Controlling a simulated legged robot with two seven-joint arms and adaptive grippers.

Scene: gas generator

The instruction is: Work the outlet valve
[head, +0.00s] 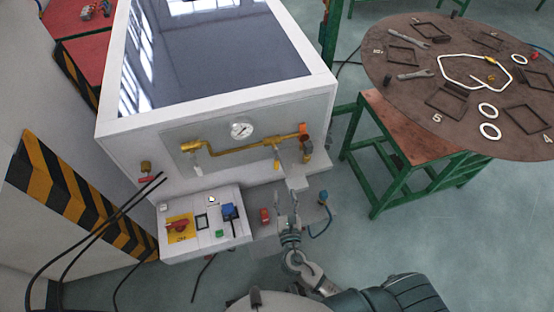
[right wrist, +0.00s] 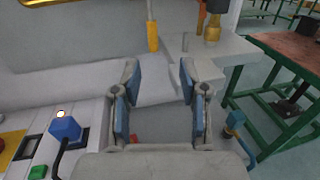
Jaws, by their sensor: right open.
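A brass pipe (head: 235,149) runs along the front panel of the white gas generator (head: 215,112). Near its right end a valve with a yellow lever (head: 277,164) hangs down; the lever also shows in the right wrist view (right wrist: 153,36). Another lever (head: 198,170) hangs at the pipe's left end. No label shows which valve is the outlet. My right gripper (head: 289,192) is below and in front of the right-hand yellow lever. In the right wrist view its fingers (right wrist: 160,72) are apart and empty, with the lever beyond them, not touching. My left gripper is not in view.
A pressure gauge (head: 241,130) sits above the pipe. A control box (head: 202,225) with a red switch and a blue plug is left of my right gripper. A brass-and-black fitting (head: 307,149) stands at the right. A round table (head: 410,90) stands further right.

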